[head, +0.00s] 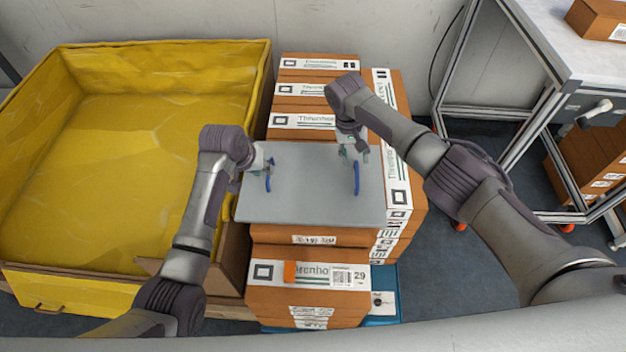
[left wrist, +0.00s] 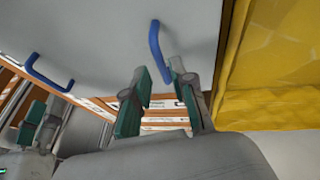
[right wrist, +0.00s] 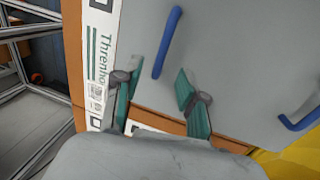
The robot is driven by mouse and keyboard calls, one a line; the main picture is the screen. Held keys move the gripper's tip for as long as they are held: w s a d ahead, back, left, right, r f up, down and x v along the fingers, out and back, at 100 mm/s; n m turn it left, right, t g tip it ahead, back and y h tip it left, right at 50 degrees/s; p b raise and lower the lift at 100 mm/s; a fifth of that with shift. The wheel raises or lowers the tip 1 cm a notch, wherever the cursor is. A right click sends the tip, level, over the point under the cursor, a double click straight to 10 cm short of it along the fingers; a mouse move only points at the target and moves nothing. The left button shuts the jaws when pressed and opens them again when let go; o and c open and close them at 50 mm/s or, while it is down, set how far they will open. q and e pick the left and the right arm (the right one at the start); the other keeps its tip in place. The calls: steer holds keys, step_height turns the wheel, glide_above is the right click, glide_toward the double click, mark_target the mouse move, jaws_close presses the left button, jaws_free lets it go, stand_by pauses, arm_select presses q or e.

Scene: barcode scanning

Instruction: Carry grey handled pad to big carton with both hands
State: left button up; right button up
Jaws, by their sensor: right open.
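The grey pad (head: 310,200) lies flat on stacked brown boxes, with a blue handle near each end. My left gripper (head: 262,166) is at the left handle (head: 268,180). In the left wrist view the fingers (left wrist: 160,92) are apart, and the handle's (left wrist: 156,48) near end lies between them. My right gripper (head: 354,154) is by the right handle (head: 357,180). In the right wrist view its fingers (right wrist: 155,95) are spread, with the handle (right wrist: 168,40) ahead of the gap. The big carton (head: 140,280), with a yellow lining, stands open at the left.
Several labelled brown boxes (head: 310,275) are stacked beneath and around the pad, close beside the carton. A metal-framed table (head: 590,50) stands at the right with a box (head: 600,20) on it. The carton's inside (head: 110,170) looks empty.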

mark_target(357, 167)
arm_select(q)
steer(key=shift+x, duration=3.05)
arm_select(e)
steer(key=shift+d+f, duration=0.2)
steer(key=shift+f, duration=0.8)
steer(key=shift+d+f, duration=0.15)
steer(key=shift+f, duration=0.85)
steer(key=shift+d+f, duration=0.2)
steer(key=shift+f, duration=0.8)
arm_select(q)
steer(key=shift+c, duration=0.4)
arm_select(e)
steer(key=shift+c, duration=0.3)
arm_select(q)
steer(key=shift+c, duration=1.2)
arm_select(e)
steer(key=shift+c, duration=1.2)
arm_select(q)
jaws_close()
arm_select(e)
jaws_close()
